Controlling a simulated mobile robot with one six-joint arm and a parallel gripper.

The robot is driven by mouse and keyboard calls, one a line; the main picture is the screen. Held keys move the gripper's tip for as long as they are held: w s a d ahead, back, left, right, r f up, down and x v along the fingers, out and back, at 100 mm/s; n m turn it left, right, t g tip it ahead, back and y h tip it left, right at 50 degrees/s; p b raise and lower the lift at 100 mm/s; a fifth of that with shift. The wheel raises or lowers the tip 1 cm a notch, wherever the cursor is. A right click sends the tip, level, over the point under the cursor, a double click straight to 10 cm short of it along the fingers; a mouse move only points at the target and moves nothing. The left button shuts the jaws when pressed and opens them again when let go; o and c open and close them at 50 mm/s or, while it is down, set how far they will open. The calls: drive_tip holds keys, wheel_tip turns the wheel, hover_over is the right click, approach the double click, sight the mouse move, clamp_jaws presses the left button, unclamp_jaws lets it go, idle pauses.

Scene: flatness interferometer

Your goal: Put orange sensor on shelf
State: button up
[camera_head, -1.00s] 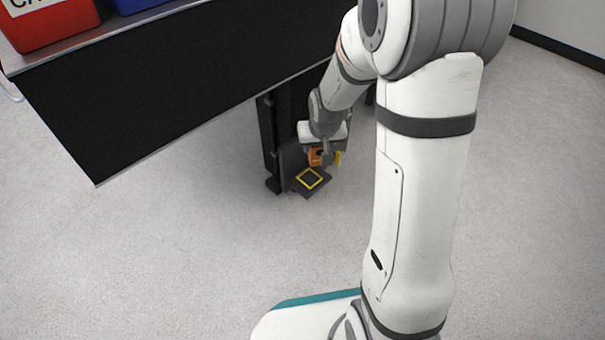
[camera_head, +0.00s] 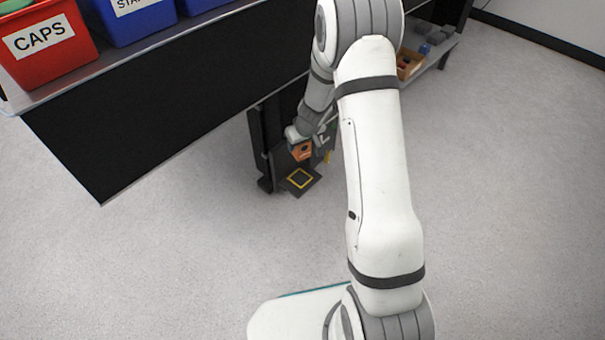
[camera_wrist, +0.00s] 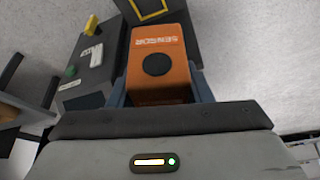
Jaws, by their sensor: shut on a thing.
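The orange sensor (camera_head: 302,151) is a small box held in my gripper (camera_head: 300,145), just above and behind a low dark platform with a yellow square outline (camera_head: 301,178). In the wrist view the orange sensor (camera_wrist: 158,60) shows a round black spot and the word SENSOR, with a finger of my gripper (camera_wrist: 160,92) on each side. The yellow-outlined platform (camera_wrist: 152,10) shows beyond it at the top. A lower shelf (camera_head: 440,52) under the bench shows at the upper right, partly hidden by my arm.
A red CAPS bin (camera_head: 45,45) and a blue bin (camera_head: 130,20) stand on the black-fronted bench (camera_head: 150,120). A small orange-brown box (camera_head: 408,64) sits on the lower shelf. A dark unit (camera_wrist: 88,65) stands close left of the gripper in the wrist view. The floor in front is clear.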

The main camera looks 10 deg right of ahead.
drive_tip(key=shift+w+d+f+n+y+p, duration=0.2)
drive_tip(key=shift+w+f+n, duration=0.6)
drive_tip(key=shift+f, duration=2.45)
drive_tip(key=shift+w+a+f+n+y+p, duration=0.1)
drive_tip(key=shift+w+f+n+y+p, duration=0.6)
drive_tip(key=shift+f, duration=2.5)
drive_tip(key=shift+w+d+f+n+h+b, duration=0.25)
drive_tip(key=shift+w+f, duration=1.05)
drive_tip(key=shift+f, duration=1.95)
drive_tip(key=shift+a+f, duration=0.1)
drive_tip(key=shift+f, duration=0.1)
drive_tip(key=o, duration=1.1)
drive_tip(key=shift+g, duration=0.3)
drive_tip(key=shift+r, duration=0.1)
